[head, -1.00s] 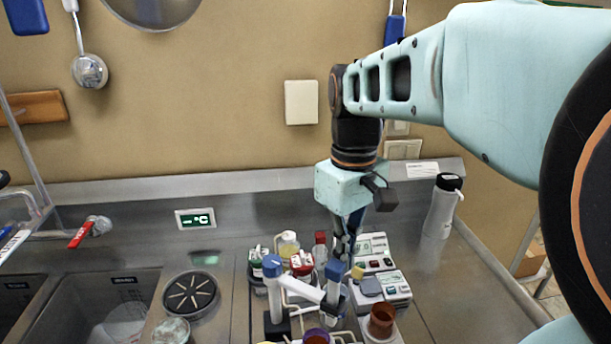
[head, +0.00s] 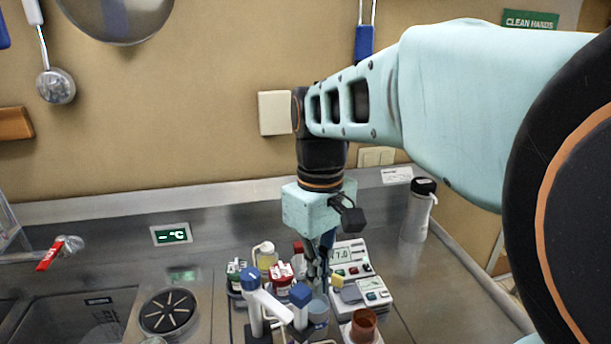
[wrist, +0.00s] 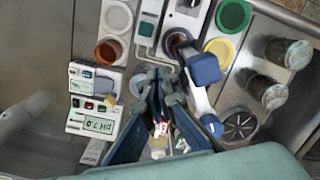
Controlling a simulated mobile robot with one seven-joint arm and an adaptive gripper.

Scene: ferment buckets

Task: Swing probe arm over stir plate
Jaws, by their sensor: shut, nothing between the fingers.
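In the wrist view, the probe arm (wrist: 203,98) runs from a small blue cap to a larger blue block. My gripper (head: 316,279) points down just behind the blue cap at its right end. In the wrist view my gripper (wrist: 172,88) is shut and empty beside the bar; whether it touches is unclear. A white plate unit, likely the stir plate (wrist: 117,16), carries an amber beaker (wrist: 109,51), which also shows in the head view (head: 363,324).
A white meter (head: 347,251) reading 7.0 stands behind right. Several small bottles (head: 265,256) stand behind the probe arm. A white flask (head: 418,212) stands far right, and a round drain (head: 168,312) lies left. Clear steel counter (head: 420,290) lies on the right.

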